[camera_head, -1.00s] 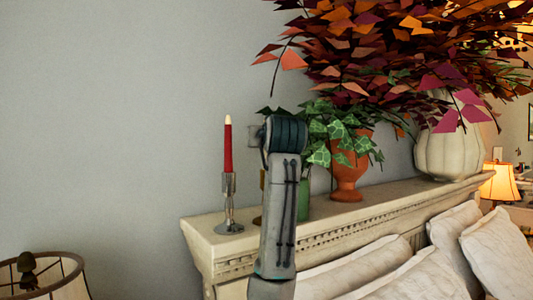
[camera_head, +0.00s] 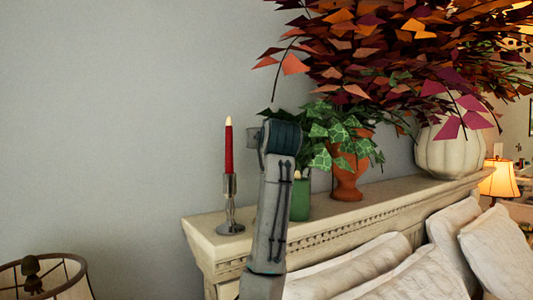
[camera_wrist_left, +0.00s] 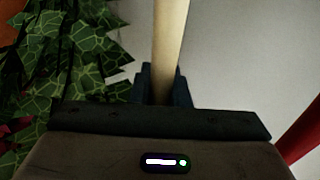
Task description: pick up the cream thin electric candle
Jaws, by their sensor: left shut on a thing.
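The cream thin electric candle (camera_wrist_left: 170,35) stands up between the fingers of my left gripper (camera_wrist_left: 165,85) in the left wrist view. The gripper is shut on it, and the candle's upper end runs out of the top of the picture. My right gripper is in neither view.
A red candle in a silver holder (camera_head: 230,215) stands left of my arm on the headboard shelf (camera_head: 340,217). Close on the right are a green candle jar (camera_head: 300,200) and an ivy in a terracotta pot (camera_head: 347,178). A white vase (camera_head: 450,150) stands farther right.

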